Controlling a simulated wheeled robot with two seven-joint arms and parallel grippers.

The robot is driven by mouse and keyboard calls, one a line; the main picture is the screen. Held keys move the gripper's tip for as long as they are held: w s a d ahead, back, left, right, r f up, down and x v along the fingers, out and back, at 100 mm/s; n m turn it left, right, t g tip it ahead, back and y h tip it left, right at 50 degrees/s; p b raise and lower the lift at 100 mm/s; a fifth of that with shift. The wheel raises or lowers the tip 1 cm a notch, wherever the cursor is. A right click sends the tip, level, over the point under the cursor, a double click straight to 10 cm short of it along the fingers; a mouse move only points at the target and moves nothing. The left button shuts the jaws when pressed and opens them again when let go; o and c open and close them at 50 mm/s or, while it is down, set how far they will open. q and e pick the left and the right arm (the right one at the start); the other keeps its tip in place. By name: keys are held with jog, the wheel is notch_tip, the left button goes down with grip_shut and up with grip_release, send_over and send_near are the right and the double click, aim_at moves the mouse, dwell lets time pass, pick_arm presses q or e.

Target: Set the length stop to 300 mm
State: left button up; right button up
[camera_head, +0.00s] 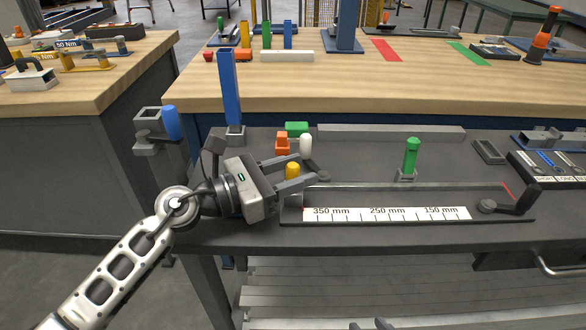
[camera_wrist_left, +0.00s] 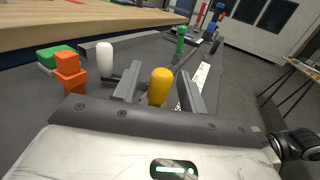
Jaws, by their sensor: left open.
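The white scale strip (camera_head: 387,214) reads 350, 250 and 150 mm from left to right along a dark rail (camera_head: 400,189). A yellow rounded knob (camera_head: 292,171) stands by the rail's left end, left of the 350 mm label; its base is hidden. My left gripper (camera_head: 304,174) is open with its fingers on either side of this knob. In the left wrist view the yellow knob (camera_wrist_left: 160,87) shows between both fingers; I cannot tell whether they touch it. Two dark tips at the bottom edge of the head view (camera_head: 369,325) may be my right gripper.
A white knob (camera_head: 306,145) and orange (camera_head: 282,143) and green (camera_head: 297,129) blocks stand behind my left gripper. A green handle (camera_head: 411,156) stands behind the rail. A dark round knob (camera_head: 487,206) and bracket (camera_head: 527,197) are at the rail's right end. A blue post (camera_head: 230,90) rises behind my wrist.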

pick_arm(q)
grip_shut()
jog(key=shift+d+r, duration=0.1)
jog(key=shift+d, duration=0.3)
jog(key=d+p, duration=0.3)
jog(key=d, duration=0.5)
jog(key=shift+d, duration=0.65)
pick_arm(e)
jog(key=shift+s+d+r, duration=0.2)
jog(key=shift+r, duration=0.25)
pick_arm(q)
grip_release()
